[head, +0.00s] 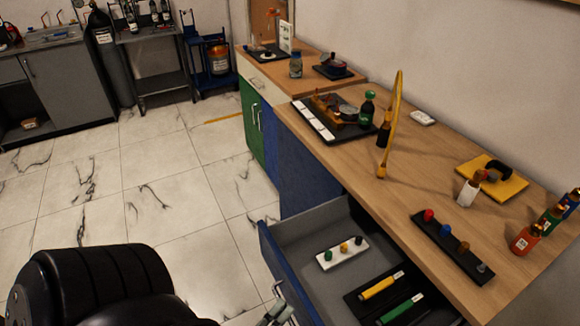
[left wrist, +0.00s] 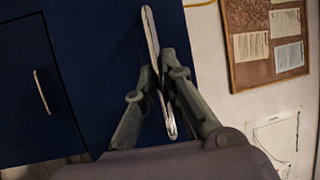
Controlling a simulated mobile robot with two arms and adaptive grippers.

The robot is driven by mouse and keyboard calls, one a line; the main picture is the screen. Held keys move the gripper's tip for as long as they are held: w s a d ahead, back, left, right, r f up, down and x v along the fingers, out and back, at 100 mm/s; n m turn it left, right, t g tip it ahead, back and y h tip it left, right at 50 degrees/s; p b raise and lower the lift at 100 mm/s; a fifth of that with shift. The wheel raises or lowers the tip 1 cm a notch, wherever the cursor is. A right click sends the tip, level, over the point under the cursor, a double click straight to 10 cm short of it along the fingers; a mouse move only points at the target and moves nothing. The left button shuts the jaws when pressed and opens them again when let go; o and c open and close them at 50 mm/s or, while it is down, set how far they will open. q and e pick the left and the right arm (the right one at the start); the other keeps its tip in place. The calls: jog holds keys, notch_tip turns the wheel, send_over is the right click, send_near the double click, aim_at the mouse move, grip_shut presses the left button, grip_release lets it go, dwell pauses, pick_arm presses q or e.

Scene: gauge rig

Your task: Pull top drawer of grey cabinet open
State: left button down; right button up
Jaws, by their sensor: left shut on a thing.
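The top drawer (head: 283,268) of the cabinet under the wooden worktop stands pulled out in the head view, with a blue front and grey inside. In the left wrist view the blue drawer front (left wrist: 100,40) carries a silver bar handle (left wrist: 150,35). My left gripper (left wrist: 164,80) is shut on this handle, one finger on each side. In the head view my left gripper (head: 277,312) shows only partly at the bottom edge, by the drawer front. My right gripper is out of view.
The drawer holds a white block with knobs (head: 342,253), a yellow-handled tool (head: 378,288) and a green-handled tool (head: 400,308). Bottles, gauges and a black knob strip (head: 452,245) stand on the worktop (head: 400,185). The tiled floor (head: 150,200) left of the cabinet is clear.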

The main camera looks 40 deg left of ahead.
pick_arm(q)
jog(key=shift+f, duration=0.1)
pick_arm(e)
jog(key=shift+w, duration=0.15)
pick_arm(q)
jog(key=c, duration=1.7)
grip_release()
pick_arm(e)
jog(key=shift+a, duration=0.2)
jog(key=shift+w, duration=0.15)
pick_arm(q)
jog(key=s, duration=0.4)
jog(key=s+f, duration=0.1)
jog(key=s, duration=0.3)
jog(key=s+f, duration=0.1)
jog(key=s, duration=0.3)
jog(key=shift+d, duration=0.3)
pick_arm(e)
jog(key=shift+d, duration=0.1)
pick_arm(q)
jog(key=shift+w, duration=0.1)
